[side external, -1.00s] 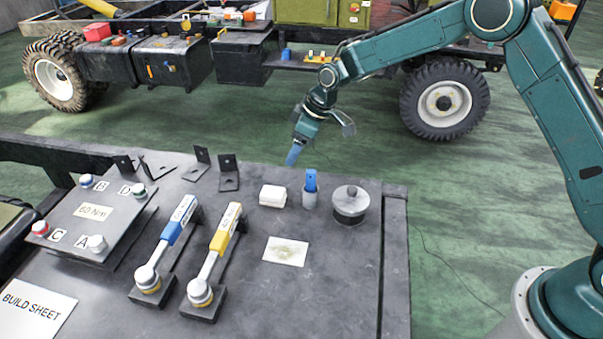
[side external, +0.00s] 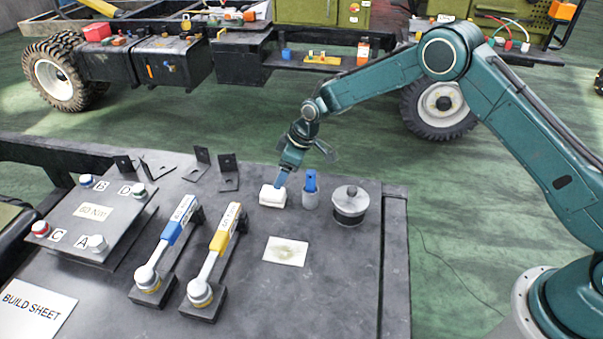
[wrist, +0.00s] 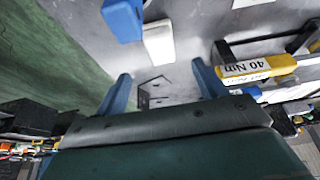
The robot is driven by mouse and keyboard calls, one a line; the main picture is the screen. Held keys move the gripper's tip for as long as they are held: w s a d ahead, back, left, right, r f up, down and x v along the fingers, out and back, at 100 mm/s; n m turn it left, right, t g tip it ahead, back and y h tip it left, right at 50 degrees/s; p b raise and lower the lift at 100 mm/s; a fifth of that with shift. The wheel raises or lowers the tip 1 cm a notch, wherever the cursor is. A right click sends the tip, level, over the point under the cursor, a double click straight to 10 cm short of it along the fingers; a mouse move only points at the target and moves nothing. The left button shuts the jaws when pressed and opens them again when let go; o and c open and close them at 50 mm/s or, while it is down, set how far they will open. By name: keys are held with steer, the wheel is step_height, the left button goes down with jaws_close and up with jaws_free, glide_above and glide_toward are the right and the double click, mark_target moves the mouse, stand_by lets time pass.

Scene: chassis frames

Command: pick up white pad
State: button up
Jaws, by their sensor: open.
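The white pad (side external: 272,196) is a small pale block lying on the dark bench top near its far edge. It also shows in the wrist view (wrist: 159,43), ahead of the fingertips and roughly in line with the gap between them. My gripper (side external: 281,181) points down at the pad's far side, with its blue fingertips very close to the pad. In the wrist view the two blue fingers (wrist: 161,76) are spread wide with nothing between them. I cannot tell whether a finger touches the pad.
A blue-topped grey holder (side external: 310,197) stands just right of the pad, with a lidded round tin (side external: 350,204) beyond it. Black brackets (side external: 228,175) stand to the left. Blue and yellow torque wrenches (side external: 225,232) and a stained white card (side external: 285,251) lie nearer.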

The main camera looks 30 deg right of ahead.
mark_target(273, 191)
steer(key=shift+x, duration=2.15)
steer(key=shift+x, duration=2.6)
steer(key=shift+a, duration=0.1)
steer(key=shift+r, duration=0.1)
steer(key=c, duration=1.1)
